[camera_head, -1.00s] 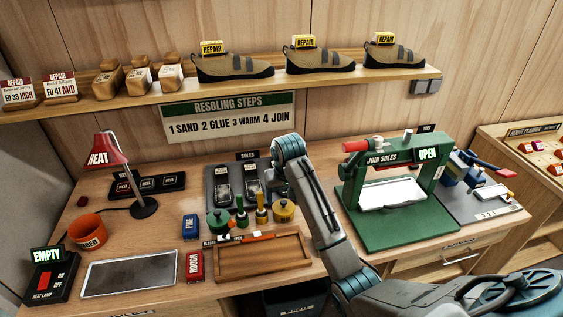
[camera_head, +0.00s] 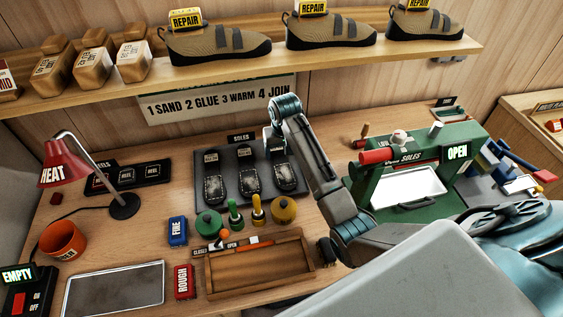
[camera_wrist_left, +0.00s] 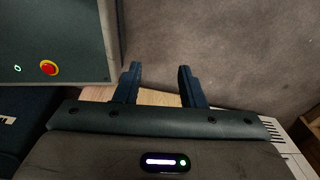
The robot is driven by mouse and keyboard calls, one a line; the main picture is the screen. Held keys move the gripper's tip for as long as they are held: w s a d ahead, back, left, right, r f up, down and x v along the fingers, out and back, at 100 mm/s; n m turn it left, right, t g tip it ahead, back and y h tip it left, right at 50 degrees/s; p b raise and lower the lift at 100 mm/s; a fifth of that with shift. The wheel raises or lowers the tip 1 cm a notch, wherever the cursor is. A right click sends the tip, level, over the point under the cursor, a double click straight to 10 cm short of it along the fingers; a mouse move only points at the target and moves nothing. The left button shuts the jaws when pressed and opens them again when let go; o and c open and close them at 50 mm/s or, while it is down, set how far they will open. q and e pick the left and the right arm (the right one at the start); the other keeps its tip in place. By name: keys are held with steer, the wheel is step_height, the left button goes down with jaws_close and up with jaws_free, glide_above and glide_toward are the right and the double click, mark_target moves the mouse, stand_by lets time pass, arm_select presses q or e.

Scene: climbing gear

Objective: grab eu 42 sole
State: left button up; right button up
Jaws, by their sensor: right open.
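Three dark soles lie in a row on the grey soles board: a left one (camera_head: 217,178), a middle one (camera_head: 247,178) and a right one (camera_head: 285,175). Their size labels are too small to read, so I cannot tell which is EU 42. My right gripper (camera_head: 273,145) points down at the top end of the right sole and is open. Its fingertips are small and partly hidden by the wrist, and I cannot tell whether they touch the sole. My left gripper (camera_wrist_left: 159,78) is open and empty in the left wrist view, away from the bench.
Glue pots and bottles (camera_head: 245,215) stand just in front of the soles. A wooden tray (camera_head: 262,285) lies nearer. The green press (camera_head: 460,195), marked OPEN, stands right of my right arm. A red heat lamp (camera_head: 62,172) is at left. Shoes (camera_head: 215,45) sit on the shelf above.

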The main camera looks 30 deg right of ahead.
mark_target(281, 162)
steer(key=shift+w+f, duration=0.1)
steer(key=shift+f, duration=0.2)
steer(key=f+p, duration=0.2)
steer(key=shift+w+d+f, duration=0.1)
steer(key=shift+w+f, duration=0.25)
steer(key=shift+f, duration=0.05)
step_height(281, 162, down, 2)
steer(key=shift+w+p, duration=0.1)
steer(key=shift+p, duration=0.35)
steer(key=shift+f, duration=0.3)
arm_select(q)
steer(key=r, duration=0.1)
steer(key=w+r, duration=0.1)
steer(key=r, duration=0.1)
steer(key=shift+w+d+r, duration=0.1)
steer(key=shift+w+d, duration=0.15)
steer(key=shift+w, duration=0.1)
arm_select(e)
steer(key=shift+w, duration=0.1)
steer(key=c, duration=1.2)
